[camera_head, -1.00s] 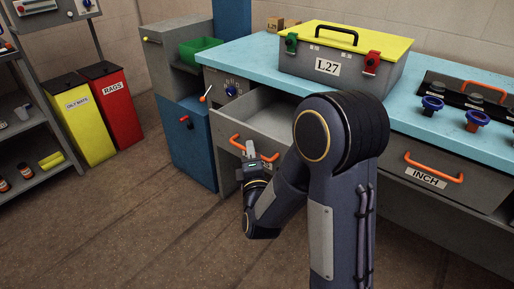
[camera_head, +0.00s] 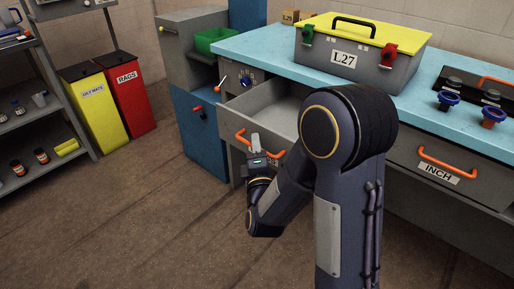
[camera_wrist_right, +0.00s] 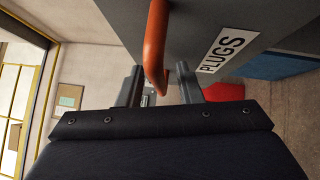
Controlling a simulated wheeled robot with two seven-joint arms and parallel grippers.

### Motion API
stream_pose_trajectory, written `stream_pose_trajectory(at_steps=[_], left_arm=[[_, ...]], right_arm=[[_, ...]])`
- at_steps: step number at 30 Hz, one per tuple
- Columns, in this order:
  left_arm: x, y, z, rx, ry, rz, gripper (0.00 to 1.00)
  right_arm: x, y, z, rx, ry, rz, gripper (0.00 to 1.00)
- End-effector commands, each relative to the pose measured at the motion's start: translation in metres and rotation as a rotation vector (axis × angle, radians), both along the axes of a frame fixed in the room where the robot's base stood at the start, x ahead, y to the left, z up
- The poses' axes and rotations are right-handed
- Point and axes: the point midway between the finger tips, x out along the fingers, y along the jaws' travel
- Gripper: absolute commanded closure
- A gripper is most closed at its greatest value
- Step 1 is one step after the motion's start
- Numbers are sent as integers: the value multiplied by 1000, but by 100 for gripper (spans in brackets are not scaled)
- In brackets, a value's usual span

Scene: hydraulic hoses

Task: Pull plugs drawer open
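The plugs drawer (camera_head: 233,121) stands pulled out from the bench, its grey inside showing in the head view. Its orange handle (camera_head: 243,137) is on the front; the handle also shows in the right wrist view (camera_wrist_right: 156,45), near the PLUGS label (camera_wrist_right: 222,51). My right gripper (camera_head: 256,143) is at the handle in the head view, its fingers small there. In the right wrist view, my right gripper (camera_wrist_right: 160,84) has its fingers apart on either side of the handle, with gaps visible. My own arm hides the drawer's right part. My left gripper is not in view.
The blue bench top (camera_head: 262,45) carries a grey toolbox (camera_head: 380,72) with a yellow lid. The INCH drawer (camera_head: 400,158) is to the right. A blue cabinet (camera_head: 190,140), red bin (camera_head: 125,95), yellow bin (camera_head: 97,115) and shelf rack (camera_head: 60,110) stand left. Floor before them is clear.

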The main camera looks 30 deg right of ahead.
Motion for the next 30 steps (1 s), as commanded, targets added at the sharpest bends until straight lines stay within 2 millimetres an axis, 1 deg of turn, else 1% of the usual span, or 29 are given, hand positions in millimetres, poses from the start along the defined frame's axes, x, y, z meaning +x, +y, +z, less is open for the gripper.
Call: stream_pose_trajectory(at_steps=[5, 8, 11, 18, 21, 25, 30], left_arm=[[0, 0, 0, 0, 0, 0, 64], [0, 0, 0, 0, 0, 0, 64], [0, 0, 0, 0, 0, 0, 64], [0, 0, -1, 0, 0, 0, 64], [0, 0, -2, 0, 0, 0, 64], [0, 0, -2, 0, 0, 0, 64], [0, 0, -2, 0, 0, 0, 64]], right_arm=[[0, 0, 0, 0, -1, 0, 68], [-4, 2, -1, 0, 0, 2, 68], [-15, 7, -2, 0, 1, 3, 68], [-53, 23, -9, -1, 2, 6, 68], [-64, 27, -10, -1, 2, 4, 68], [-71, 29, -11, 0, 0, 1, 68], [-72, 29, -11, 0, -1, 0, 68]])
